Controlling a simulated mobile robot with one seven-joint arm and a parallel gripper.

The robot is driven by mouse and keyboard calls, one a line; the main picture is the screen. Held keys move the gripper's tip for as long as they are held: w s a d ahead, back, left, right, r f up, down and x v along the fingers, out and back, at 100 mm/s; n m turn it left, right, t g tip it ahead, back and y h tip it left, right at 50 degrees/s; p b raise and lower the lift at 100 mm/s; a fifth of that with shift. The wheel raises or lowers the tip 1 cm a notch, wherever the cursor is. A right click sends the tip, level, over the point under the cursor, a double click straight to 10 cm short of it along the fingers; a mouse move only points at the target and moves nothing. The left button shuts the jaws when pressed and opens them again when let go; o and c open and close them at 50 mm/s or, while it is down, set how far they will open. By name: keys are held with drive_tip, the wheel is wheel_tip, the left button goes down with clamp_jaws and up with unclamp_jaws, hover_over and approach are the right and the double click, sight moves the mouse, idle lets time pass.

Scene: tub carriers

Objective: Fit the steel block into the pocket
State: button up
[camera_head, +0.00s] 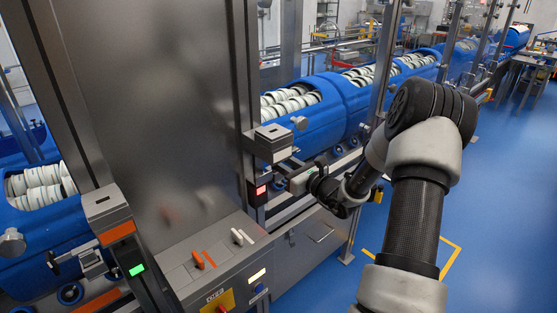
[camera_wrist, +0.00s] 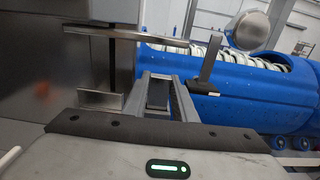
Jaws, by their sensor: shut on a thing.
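My gripper (camera_wrist: 165,90) reaches leftward toward the steel post with the red light (camera_head: 262,190); it also shows in the head view (camera_head: 298,181). Its fingers are shut on a small grey steel block (camera_wrist: 158,94), seen between them in the wrist view. In the head view I cannot make out the block. A bent steel plate (camera_wrist: 100,102) lies left of the fingertips, apart from them. It may be part of the pocket; I cannot tell, and no pocket opening shows clearly.
Blue tubs (camera_head: 325,118) filled with white rings stand in a row behind the post. A large steel panel (camera_head: 150,90) closes off the left. A control box (camera_head: 215,262) with orange and white levers is below. Another post carries a green light (camera_head: 137,269). Blue floor (camera_head: 500,200) is open at right.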

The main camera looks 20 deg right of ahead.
drive_tip(key=shift+f+b, duration=0.8)
drive_tip(key=shift+f, duration=0.3)
drive_tip(key=o, duration=1.1)
drive_tip(key=v, duration=1.7)
drive_tip(key=shift+s, duration=0.2)
drive_tip(key=shift+r, duration=0.15)
